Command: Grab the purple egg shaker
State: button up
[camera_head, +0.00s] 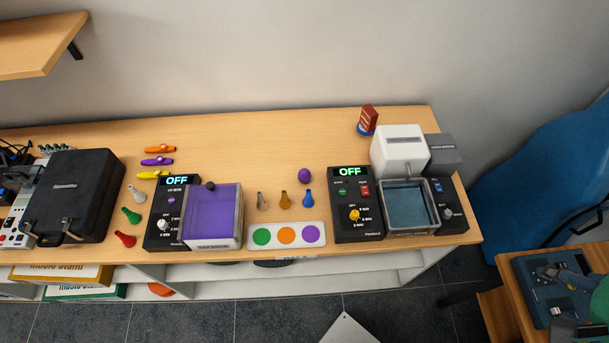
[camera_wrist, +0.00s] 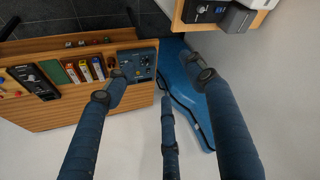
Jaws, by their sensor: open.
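The purple egg shaker (camera_head: 305,176) stands on the long wooden table, right of centre in the head view. My gripper (camera_wrist: 160,85) shows in the wrist view with three dark blue fingers spread apart. It is open and nothing is between the fingers.
The black control box (camera_head: 355,205) and white machine (camera_head: 399,150) stand right of the egg. A purple-lidded box (camera_head: 213,216) and colour-dot tray (camera_head: 286,235) are to its left and front. The tabletop behind the egg is clear. A second wooden table (camera_wrist: 80,117) carries instruments.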

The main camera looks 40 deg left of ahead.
jog(key=w+a+f+n+g, duration=0.1)
jog(key=w+a+n, duration=0.4)
jog(key=a, duration=0.4)
jog(key=w+a+f+n+g+y, duration=0.15)
jog(key=w+a+n, duration=0.3)
jog(key=a, duration=0.55)
jog(key=w+a+f+n+g, duration=0.1)
jog(key=w+a+f+n, duration=0.1)
jog(key=w+a+n, duration=0.5)
jog(key=n+g+h+p, duration=0.1)
jog(key=n+g+h, duration=0.1)
jog(key=n, duration=0.7)
send_over(304, 170)
notch_tip(304, 170, down, 19)
jog(key=shift+s+m+y, duration=0.1)
jog(key=shift+m+y, duration=0.15)
jog(key=shift+f+b, duration=0.35)
jog(key=shift+f, duration=3.95)
